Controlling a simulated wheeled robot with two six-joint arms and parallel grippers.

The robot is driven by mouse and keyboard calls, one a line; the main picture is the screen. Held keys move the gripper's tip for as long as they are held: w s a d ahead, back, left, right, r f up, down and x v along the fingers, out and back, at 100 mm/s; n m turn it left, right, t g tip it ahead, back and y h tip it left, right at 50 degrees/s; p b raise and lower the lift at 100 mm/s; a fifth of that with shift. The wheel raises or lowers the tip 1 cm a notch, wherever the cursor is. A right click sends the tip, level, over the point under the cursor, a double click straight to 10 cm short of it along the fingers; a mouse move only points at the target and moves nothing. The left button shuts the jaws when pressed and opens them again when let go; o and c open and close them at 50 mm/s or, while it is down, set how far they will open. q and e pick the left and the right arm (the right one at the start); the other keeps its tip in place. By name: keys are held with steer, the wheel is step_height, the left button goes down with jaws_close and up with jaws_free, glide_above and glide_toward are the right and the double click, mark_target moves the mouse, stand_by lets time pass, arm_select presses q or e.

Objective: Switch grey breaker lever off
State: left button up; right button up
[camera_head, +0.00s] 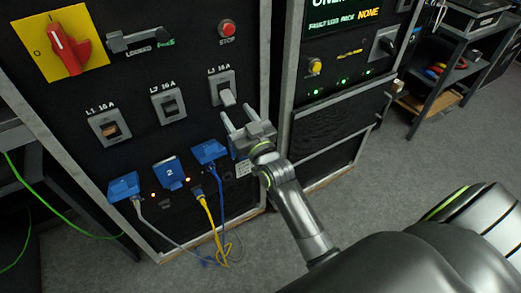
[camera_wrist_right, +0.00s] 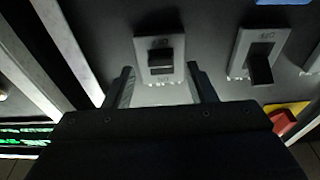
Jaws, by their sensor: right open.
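I cannot tell whether a finger touches the lever. My left gripper is not in view.
The L2 breaker (camera_head: 169,103) and L1 breaker (camera_head: 109,128) stand to the left. Blue plugs (camera_head: 209,151) with hanging cables are below. A red rotary switch (camera_head: 69,48) on a yellow plate and a red stop button (camera_head: 226,28) are above. A grey frame post (camera_head: 264,60) is close on the right.

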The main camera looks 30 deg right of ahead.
arm_select(q)
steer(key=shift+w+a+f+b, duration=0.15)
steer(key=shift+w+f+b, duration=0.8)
steer(key=shift+b, duration=0.6)
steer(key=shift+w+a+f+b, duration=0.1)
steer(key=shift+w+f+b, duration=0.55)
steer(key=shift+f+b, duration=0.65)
arm_select(e)
steer(key=s+f, duration=0.2)
steer(key=s, duration=1.1)
steer(key=shift+s+d+f, duration=0.2)
steer(key=shift+s+d, duration=0.05)
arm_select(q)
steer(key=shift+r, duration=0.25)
